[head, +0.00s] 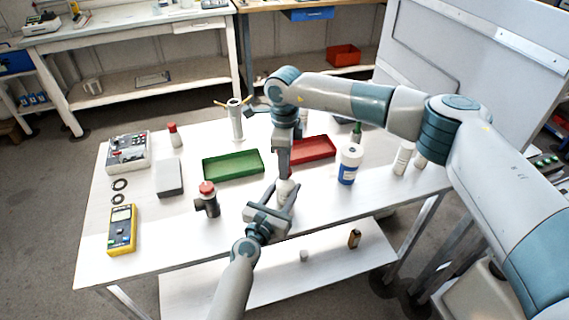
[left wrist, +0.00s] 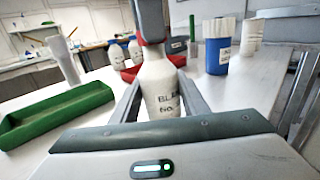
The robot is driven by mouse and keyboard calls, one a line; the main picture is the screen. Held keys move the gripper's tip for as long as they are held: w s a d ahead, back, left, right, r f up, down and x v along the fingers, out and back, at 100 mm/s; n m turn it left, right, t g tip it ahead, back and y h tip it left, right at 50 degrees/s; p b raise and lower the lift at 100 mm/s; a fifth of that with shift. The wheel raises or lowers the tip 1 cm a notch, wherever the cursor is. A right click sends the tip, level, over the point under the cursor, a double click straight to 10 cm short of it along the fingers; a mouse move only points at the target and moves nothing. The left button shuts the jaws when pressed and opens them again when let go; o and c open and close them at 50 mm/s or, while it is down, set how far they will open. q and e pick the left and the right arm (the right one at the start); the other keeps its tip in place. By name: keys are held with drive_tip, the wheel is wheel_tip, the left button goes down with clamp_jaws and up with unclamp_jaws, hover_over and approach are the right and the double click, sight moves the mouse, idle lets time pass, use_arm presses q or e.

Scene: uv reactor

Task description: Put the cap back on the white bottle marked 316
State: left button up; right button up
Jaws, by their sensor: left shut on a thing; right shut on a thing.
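A white bottle (head: 285,189) stands upright near the middle of the table. My left gripper (head: 276,197) is shut around its body from the front. The left wrist view shows the bottle (left wrist: 160,88) between the fingers, with dark lettering partly hidden; I cannot read 316. My right gripper (head: 284,172) points straight down over the bottle's neck and is shut. It also covers the bottle's top in the left wrist view (left wrist: 153,38).
A green tray (head: 233,177) and a red tray (head: 333,150) lie behind. A yellow meter (head: 122,240) lies at the left edge. The table's front right is clear.

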drive_tip(key=shift+f, duration=0.35)
